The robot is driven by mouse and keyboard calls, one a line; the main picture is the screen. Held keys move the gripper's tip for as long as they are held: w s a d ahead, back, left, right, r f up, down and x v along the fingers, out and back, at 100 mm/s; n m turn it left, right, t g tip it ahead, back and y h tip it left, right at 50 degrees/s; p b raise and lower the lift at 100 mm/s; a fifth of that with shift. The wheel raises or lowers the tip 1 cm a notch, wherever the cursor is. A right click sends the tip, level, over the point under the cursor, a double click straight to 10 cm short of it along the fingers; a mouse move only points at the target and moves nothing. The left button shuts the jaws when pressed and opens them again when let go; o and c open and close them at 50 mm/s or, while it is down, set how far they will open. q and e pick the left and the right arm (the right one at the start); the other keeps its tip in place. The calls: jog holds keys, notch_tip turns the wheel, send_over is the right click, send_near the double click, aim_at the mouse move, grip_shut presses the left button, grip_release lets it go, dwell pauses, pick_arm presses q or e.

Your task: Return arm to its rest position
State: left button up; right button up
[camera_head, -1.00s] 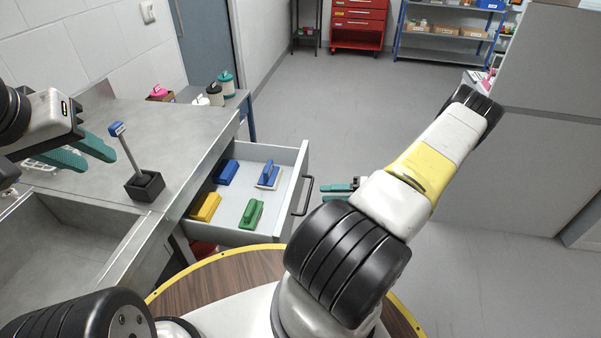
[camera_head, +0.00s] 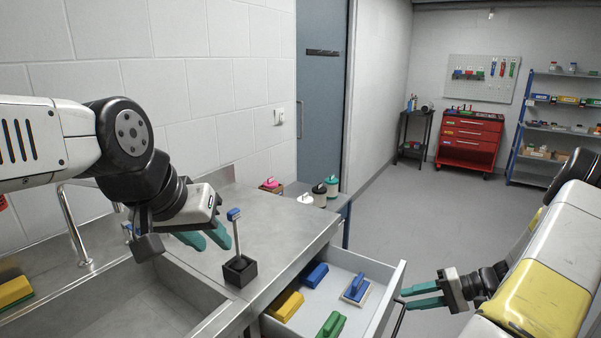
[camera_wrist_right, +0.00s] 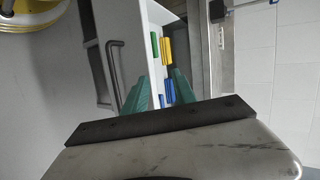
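My right gripper (camera_head: 424,295) is open, with its two teal fingers apart and nothing seen between them. It is just right of the handle (camera_head: 398,318) of the open drawer (camera_head: 375,265). In the right wrist view the fingers (camera_wrist_right: 160,92) point toward the drawer, and the handle (camera_wrist_right: 115,75) is left of them, not between them. My left gripper (camera_head: 205,236) is open and empty over the steel counter (camera_head: 285,228). Its fingertips are left of a blue-topped upright tool (camera_head: 237,232) in a black holder (camera_head: 239,270).
The drawer holds a yellow block (camera_head: 286,305), a blue block (camera_head: 314,275), a blue-and-white block (camera_head: 356,288) and a green block (camera_head: 331,325). Lidded containers (camera_head: 318,195) stand behind the counter. A sink (camera_head: 130,305) is at lower left. The floor (camera_head: 440,215) beyond the drawer is clear.

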jog(key=a+r+n+g+h, duration=0.25)
jog(key=a+r, duration=0.35)
jog(key=r, duration=0.5)
jog(key=s+a+r+n+t+h, duration=0.1)
jog(key=s+a+r, duration=0.4)
jog(key=r, duration=0.5)
jog(key=s+a+r+n+t+h, duration=0.1)
jog(key=s+a+r+t+h, duration=0.3)
jog(key=s+r, duration=0.6)
jog(key=shift+s+a+h, duration=0.2)
jog(key=shift+a+h, duration=1)
jog(key=shift+h, duration=0.05)
